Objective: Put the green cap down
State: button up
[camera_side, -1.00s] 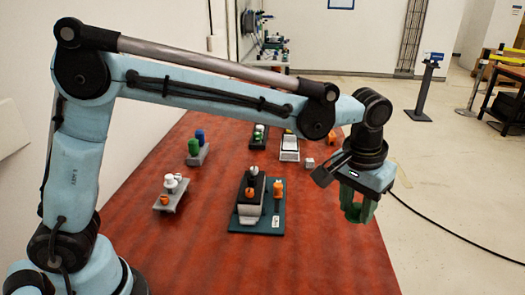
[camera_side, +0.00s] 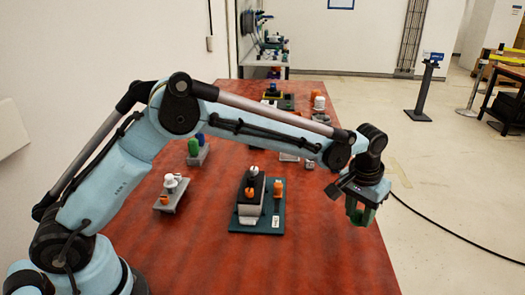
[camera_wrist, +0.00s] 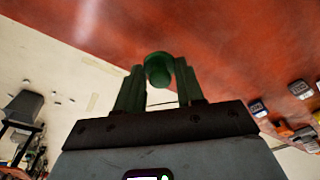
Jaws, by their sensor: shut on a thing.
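My gripper (camera_side: 360,214) has green fingers and hangs near the right edge of the red table (camera_side: 335,258). In the wrist view, my gripper (camera_wrist: 160,80) is shut on the green cap (camera_wrist: 158,66), a dark green round piece that sticks out past the fingertips. The cap is held in the air, and a clear patch of red table shows beyond it. In the side view I cannot tell the cap from the green fingers.
A teal board (camera_side: 257,222) with a grey device and orange and white caps lies mid-table. Grey stands with caps sit at left, one with white pieces (camera_side: 172,182), one with a green piece (camera_side: 194,147). More devices stand further back. The right front of the table is clear.

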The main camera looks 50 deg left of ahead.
aim_at(357, 220)
jog(key=shift+f, duration=2.05)
jog(key=shift+f, duration=0.15)
jog(key=o, duration=1.1)
jog(key=r, duration=0.4)
jog(key=s+r, duration=0.1)
jog(key=r, duration=0.6)
jog(key=shift+s+r, duration=0.3)
jog(key=s+a+r+t, duration=0.2)
jog(key=s+a+r, duration=0.4)
jog(key=s+a, duration=0.35)
jog(key=s+a+f+t, duration=0.1)
jog(key=s+a, duration=0.1)
jog(key=s, duration=0.1)
jog(key=s+a+f+t, duration=0.1)
jog(key=s+a, duration=0.1)
jog(key=s, duration=0.2)
jog(key=s+a+f+t, duration=0.1)
jog(key=s+a+f, duration=0.1)
jog(key=s+a, duration=0.1)
jog(key=shift+s, duration=0.75)
